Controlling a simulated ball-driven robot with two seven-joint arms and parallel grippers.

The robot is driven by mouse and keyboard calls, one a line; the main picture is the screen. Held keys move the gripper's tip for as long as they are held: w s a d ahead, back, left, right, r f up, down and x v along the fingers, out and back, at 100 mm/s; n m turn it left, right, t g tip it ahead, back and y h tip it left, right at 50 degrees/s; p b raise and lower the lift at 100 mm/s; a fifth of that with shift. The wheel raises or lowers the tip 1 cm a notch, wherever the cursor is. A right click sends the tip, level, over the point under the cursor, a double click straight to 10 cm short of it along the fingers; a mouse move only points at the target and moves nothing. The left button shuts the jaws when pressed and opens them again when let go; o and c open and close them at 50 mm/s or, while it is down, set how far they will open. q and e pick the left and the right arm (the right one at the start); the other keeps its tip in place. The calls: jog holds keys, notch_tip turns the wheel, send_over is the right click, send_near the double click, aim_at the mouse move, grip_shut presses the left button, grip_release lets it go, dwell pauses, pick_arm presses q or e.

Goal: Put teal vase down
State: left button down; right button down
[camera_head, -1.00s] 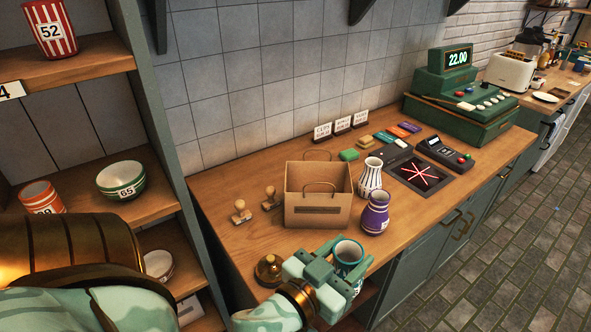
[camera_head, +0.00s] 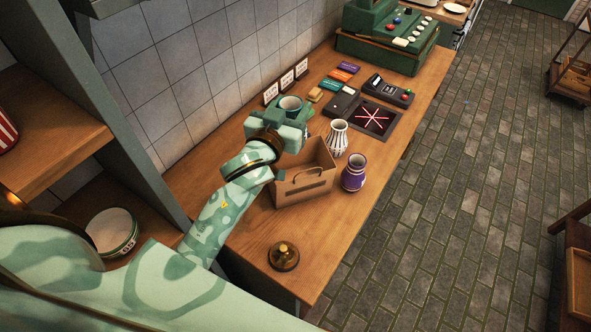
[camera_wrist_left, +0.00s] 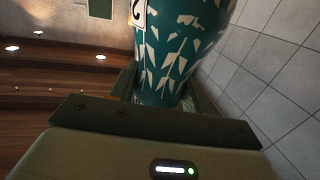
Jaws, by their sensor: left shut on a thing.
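In the left wrist view the teal vase (camera_wrist_left: 172,55) fills the upper middle, with pale leaf-like marks and part of a white number label. The jaws are shut on it. I cannot tell whether its base touches the counter (camera_head: 238,232). My right gripper is not in view.
A brass bell (camera_head: 284,256) sits near the front. Small price cards (camera_head: 286,80) line the wall.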

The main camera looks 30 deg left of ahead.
pick_arm(q)
jog(key=w+f+b, duration=0.4)
jog(key=f+b, duration=0.1)
jog(key=f, duration=1.1)
jog(key=shift+a, duration=0.15)
jog(key=shift+f, duration=0.1)
